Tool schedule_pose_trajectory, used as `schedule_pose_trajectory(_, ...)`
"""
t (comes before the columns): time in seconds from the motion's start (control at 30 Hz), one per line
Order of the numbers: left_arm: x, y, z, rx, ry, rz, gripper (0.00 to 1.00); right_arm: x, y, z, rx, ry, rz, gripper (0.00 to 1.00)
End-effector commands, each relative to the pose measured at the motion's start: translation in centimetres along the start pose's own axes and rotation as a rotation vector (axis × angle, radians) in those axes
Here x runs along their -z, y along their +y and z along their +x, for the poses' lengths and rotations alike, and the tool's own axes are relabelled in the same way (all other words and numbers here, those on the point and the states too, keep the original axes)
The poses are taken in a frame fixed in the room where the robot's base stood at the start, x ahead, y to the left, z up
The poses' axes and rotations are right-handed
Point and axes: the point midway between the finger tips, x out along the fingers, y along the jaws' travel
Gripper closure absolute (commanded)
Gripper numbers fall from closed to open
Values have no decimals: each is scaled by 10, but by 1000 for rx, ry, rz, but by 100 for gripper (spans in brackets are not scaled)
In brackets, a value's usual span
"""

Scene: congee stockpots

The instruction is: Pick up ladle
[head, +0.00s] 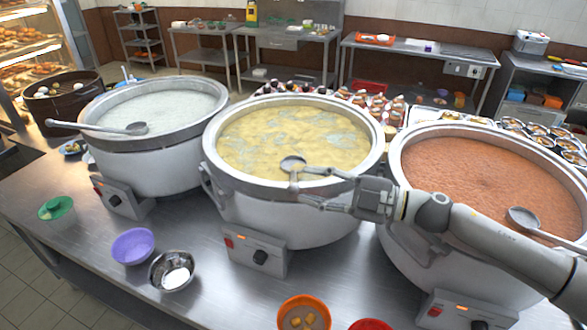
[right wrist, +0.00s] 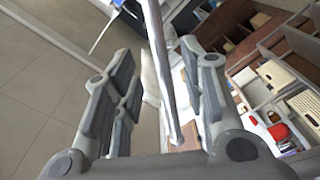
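A metal ladle (head: 292,163) is at the front rim of the middle pot (head: 340,205), which holds yellow congee. Its bowl is over the congee, and its handle is foreshortened toward me. My right gripper (head: 298,184) reaches in from the right at that ladle. In the right wrist view, the ladle's handle (right wrist: 162,70) runs between the two spread fingers of my right gripper (right wrist: 155,100), with gaps on both sides. A second ladle (head: 135,128) rests across the left pot (head: 150,165). A third ladle (head: 522,217) is in the right pot (head: 410,240). My left gripper is not in view.
The steel counter (head: 215,240) carries a purple bowl (head: 133,245), a metal bowl (head: 172,270), a green bowl (head: 56,208) and an orange bowl (head: 303,313). Control boxes (head: 258,255) jut from the pot fronts. Behind the pots are jars and trays.

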Motion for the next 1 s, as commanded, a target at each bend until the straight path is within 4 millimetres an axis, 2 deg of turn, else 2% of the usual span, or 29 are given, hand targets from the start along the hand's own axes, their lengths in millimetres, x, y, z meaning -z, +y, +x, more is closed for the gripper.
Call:
schedule_pose_trajectory(0.1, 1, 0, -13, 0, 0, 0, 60, 0, 2, 15, 1, 2, 3, 61)
schedule_pose_trajectory(0.3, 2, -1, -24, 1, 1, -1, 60, -2, 0, 40, 1, 3, 3, 61)
schedule_pose_trajectory(0.43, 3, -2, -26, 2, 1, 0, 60, -4, 0, 47, 0, 0, 2, 61)
schedule_pose_trajectory(0.67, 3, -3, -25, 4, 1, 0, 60, -5, -1, 48, 0, 0, 1, 61)
schedule_pose_trajectory(0.9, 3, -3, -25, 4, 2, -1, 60, -4, -1, 47, 0, 0, 1, 91)
schedule_pose_trajectory(1.0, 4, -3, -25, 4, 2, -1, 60, -4, -1, 47, 0, 0, 1, 100)
